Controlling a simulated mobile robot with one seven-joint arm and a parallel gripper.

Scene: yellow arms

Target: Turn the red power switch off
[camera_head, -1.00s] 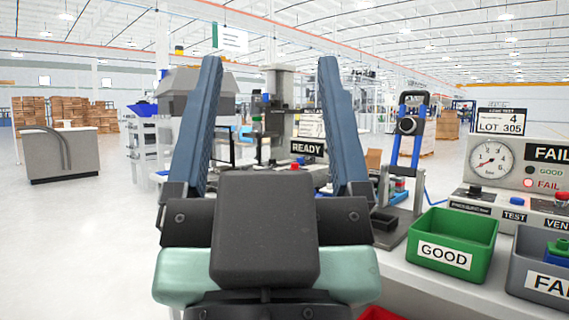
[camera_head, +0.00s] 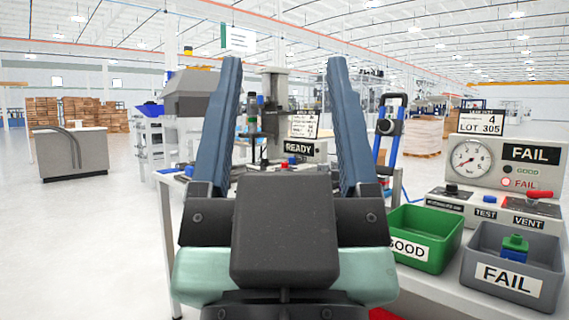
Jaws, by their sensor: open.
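My gripper (camera_head: 285,62) is open and empty, its two blue fingers raised in front of the camera. Between the fingers, in the background, is a grey press-like station (camera_head: 274,118) with a READY sign (camera_head: 299,147). A small red part (camera_head: 292,160) shows at that station, too small to identify as the power switch. A larger red lever (camera_head: 540,195) sits on the test panel above the VENT label, at the right. I cannot tell whether either is the power switch. My gripper touches neither, and its fingers and palm hide part of the bench.
The test panel (camera_head: 520,180) with a gauge (camera_head: 471,157) and FAIL sign stands at the right. A green GOOD bin (camera_head: 447,228) and a grey FAIL bin (camera_head: 549,270) with a green-and-blue part stand before it. A blue-framed stand (camera_head: 389,130) is behind. Floor at the left is open.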

